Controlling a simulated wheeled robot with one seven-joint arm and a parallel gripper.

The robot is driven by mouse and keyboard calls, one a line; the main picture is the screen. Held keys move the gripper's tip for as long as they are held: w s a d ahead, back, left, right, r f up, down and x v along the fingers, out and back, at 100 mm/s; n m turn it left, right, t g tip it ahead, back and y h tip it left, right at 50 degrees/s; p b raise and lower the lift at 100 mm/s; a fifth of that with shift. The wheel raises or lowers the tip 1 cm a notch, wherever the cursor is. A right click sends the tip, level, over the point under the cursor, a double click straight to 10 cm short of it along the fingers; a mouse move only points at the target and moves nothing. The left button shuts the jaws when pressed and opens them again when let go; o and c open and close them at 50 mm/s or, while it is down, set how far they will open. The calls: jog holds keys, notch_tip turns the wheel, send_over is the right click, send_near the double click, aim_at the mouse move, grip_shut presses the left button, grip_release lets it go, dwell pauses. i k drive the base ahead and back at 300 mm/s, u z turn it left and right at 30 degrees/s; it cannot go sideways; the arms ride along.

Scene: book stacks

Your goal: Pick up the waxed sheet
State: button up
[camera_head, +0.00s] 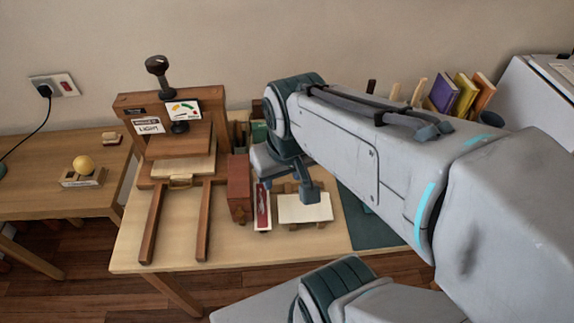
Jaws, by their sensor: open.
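A pale cream sheet (304,209), which looks like the waxed sheet, lies on a small wooden stand (295,226) near the front of the table. My gripper (287,188) is open above and just behind the sheet's left part. It looks empty. One finger hangs over the sheet's back edge; the other is near a narrow red-and-white upright piece (263,208). I cannot tell whether the finger touches the sheet. My arm hides the table behind and to the right.
A wooden press (181,143) with a dark knob and two front rails stands at the left. A reddish-brown block (239,188) is close to my gripper's left. A dark green mat (372,232) lies at right. Books (463,91) stand behind my arm.

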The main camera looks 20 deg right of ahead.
aim_at(292, 210)
jog(key=z, duration=2.2)
jog(key=k, duration=0.95)
jog(key=u, duration=0.95)
jog(key=i, duration=0.5)
jog(key=u, duration=0.05)
